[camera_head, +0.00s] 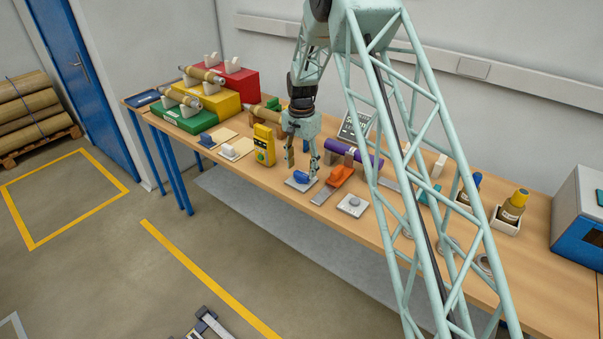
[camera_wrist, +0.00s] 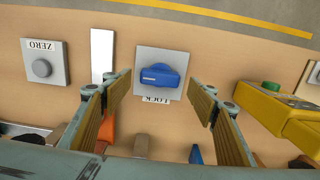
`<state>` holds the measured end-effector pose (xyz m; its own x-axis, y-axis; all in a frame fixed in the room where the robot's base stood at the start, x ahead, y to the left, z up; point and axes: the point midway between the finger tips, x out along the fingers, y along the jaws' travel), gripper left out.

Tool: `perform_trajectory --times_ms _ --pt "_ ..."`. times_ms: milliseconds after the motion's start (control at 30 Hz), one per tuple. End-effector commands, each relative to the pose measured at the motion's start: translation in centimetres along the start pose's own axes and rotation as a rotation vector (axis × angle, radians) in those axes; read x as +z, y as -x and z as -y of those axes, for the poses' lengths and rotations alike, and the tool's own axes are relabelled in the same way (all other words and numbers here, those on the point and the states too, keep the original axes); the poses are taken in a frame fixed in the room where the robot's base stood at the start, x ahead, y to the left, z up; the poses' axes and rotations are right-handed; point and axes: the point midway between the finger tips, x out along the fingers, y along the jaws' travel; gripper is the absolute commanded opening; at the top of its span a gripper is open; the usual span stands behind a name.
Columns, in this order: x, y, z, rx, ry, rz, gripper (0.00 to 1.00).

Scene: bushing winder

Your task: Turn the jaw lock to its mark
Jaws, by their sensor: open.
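The jaw lock is a blue knob (camera_wrist: 160,76) on a square grey plate (camera_wrist: 147,55) with a LOCK label (camera_wrist: 156,100) in the wrist view. The knob's raised grip runs roughly left to right there, and I cannot make out its mark. In the head view the blue knob (camera_head: 302,176) sits near the table's front edge. My gripper (camera_head: 301,165) points down just above it; in the wrist view my gripper (camera_wrist: 160,85) has its open fingers on either side of the knob, apart from it, with nothing held.
A yellow box with a green button (camera_wrist: 272,87) stands close beside the gripper. An orange part (camera_head: 341,175) on a grey strip lies on the knob's other side, with a ZERO button plate (camera_head: 353,205) beyond. A purple roll (camera_head: 352,154) lies behind.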

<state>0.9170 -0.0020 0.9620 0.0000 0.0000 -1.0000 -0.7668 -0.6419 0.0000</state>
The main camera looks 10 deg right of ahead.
Motion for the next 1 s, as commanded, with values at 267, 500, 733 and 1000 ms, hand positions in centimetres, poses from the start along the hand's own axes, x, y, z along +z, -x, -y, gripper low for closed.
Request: perform_trajectory --times_ms 267,500,733,1000 --pt "0.0 -2.3 0.0 0.0 0.0 0.0 0.53" --pt "0.0 -2.7 0.0 0.0 0.0 0.0 0.53" --pt "0.0 -2.8 0.0 0.0 0.0 0.0 0.51" --pt "0.0 -2.7 0.0 0.0 0.0 0.0 0.29"
